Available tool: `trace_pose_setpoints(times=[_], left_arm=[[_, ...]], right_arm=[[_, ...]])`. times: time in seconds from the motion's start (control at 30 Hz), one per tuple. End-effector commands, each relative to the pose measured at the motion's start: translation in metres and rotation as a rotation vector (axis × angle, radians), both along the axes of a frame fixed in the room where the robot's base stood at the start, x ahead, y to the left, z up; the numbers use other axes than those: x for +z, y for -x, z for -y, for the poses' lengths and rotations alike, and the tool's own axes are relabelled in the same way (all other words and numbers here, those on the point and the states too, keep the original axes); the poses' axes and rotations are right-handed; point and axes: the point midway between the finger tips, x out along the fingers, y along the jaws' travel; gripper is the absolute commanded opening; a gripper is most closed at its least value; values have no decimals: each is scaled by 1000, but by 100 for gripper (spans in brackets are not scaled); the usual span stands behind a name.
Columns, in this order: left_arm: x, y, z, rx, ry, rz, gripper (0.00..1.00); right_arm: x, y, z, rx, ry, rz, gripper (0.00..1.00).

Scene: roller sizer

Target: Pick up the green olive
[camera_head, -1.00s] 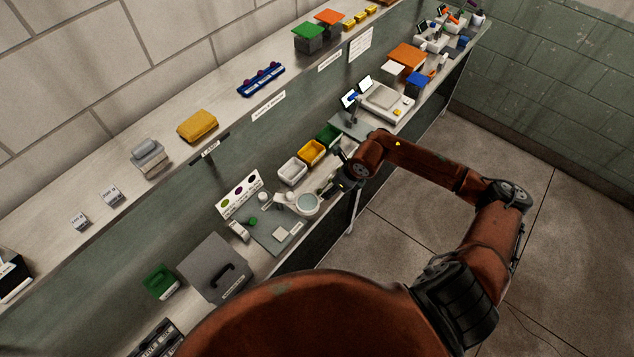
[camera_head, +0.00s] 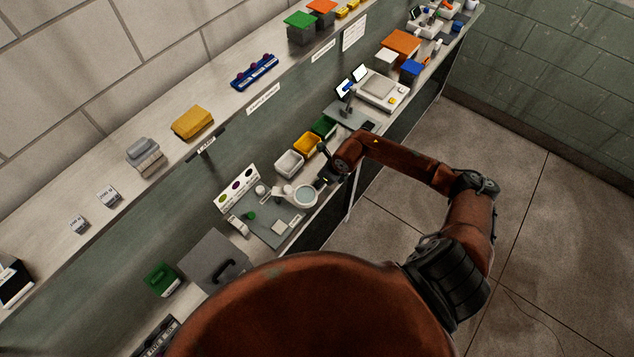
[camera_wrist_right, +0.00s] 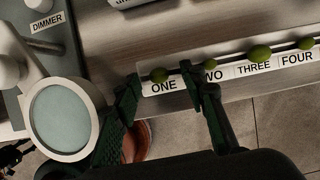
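Several green olives sit in a row on a narrow rail (camera_wrist_right: 237,76) labelled ONE to FOUR in the right wrist view. The olive at ONE (camera_wrist_right: 159,75) lies between the fingertips of my right gripper (camera_wrist_right: 160,79), with gaps showing on both sides. The fingers are apart and hold nothing. The olive at TWO (camera_wrist_right: 208,63) is just past the right finger, which partly covers its label. The olives at THREE (camera_wrist_right: 259,53) and FOUR (camera_wrist_right: 306,43) are clear of the gripper. In the head view my right gripper (camera_head: 323,181) is small at the bench edge. My left gripper is not visible.
A round magnifier (camera_wrist_right: 60,118) stands close left of my right gripper; it also shows in the head view (camera_head: 305,196). Open floor lies right of the bench.

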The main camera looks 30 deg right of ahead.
Motion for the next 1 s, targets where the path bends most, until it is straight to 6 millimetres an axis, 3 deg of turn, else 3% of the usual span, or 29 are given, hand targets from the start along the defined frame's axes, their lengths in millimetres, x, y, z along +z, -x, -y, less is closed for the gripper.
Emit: trace_pose_setpoints(times=[0.1,0.2,0.6,1.0], left_arm=[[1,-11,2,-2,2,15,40],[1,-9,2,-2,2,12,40],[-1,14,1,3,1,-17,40],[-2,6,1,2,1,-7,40]], right_arm=[[-1,-1,-1,2,-1,1,39],[-1,-1,-1,2,0,0,38],[0,-1,-1,2,-1,1,11],[1,-1,-1,3,1,1,10]])
